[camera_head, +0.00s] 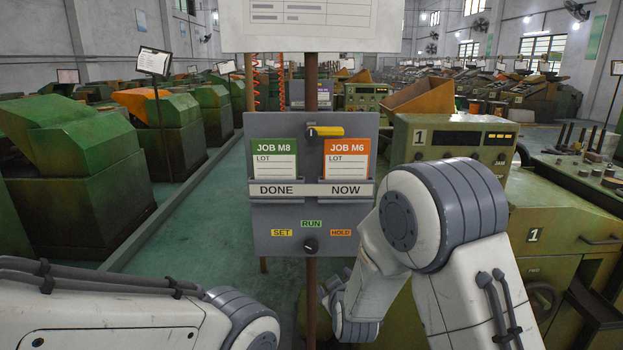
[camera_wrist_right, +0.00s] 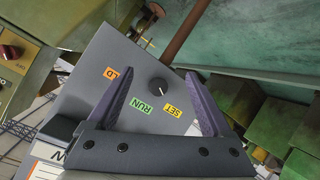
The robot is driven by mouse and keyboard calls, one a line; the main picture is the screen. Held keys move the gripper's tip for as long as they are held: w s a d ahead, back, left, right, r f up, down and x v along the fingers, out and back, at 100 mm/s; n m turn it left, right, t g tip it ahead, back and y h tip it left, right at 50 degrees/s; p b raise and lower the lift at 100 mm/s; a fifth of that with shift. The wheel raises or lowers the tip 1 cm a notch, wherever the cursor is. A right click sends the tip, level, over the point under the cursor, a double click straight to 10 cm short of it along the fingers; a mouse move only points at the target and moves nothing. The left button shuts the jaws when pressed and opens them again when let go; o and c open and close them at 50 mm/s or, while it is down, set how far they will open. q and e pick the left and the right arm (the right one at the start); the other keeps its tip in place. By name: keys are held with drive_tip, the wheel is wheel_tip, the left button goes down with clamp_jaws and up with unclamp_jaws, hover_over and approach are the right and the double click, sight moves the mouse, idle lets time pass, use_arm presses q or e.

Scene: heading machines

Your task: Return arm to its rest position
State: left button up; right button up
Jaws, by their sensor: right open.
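My right arm (camera_head: 440,215) comes in from the right of the head view and bends down in front of the grey panel's lower right. In the right wrist view my right gripper (camera_wrist_right: 160,80) is open, its two purple-grey fingers spread and nothing between them. The panel's lower face lies beyond the fingers, with a dark round knob (camera_wrist_right: 159,86) in line with the gap, apparently apart from them. The knob also shows in the head view (camera_head: 310,247), its pale mark seemingly toward SET. My left arm (camera_head: 130,310) lies low at the left; its gripper is out of view.
The grey panel (camera_head: 262,225) stands on a brown post. It holds a green JOB M8 card (camera_head: 274,160) over DONE and an orange JOB M6 card (camera_head: 347,160) over NOW. Green machines (camera_head: 70,180) stand left; another machine (camera_head: 450,140) is close right. Open floor (camera_head: 200,220) lies left of the panel.

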drive_tip(key=s+d+m+g, duration=0.4)
drive_tip(key=s+d+g, duration=0.15)
drive_tip(key=s, duration=0.65)
drive_tip(key=s+d+m+g, duration=0.3)
drive_tip(key=s+d+g, duration=0.3)
drive_tip(key=s, duration=0.6)
drive_tip(key=s+a+r+n+g+p, duration=0.1)
drive_tip(key=s+a+r+n+p, duration=0.2)
drive_tip(key=s+a+r+n, duration=0.3)
drive_tip(key=s+a+r, duration=0.3)
drive_tip(key=s+a, duration=0.3)
drive_tip(key=s, duration=0.1)
drive_tip(key=shift+a+n+p, duration=0.2)
drive_tip(key=shift+n+p, duration=0.15)
drive_tip(key=shift+n, duration=0.05)
drive_tip(key=shift+r, duration=0.1)
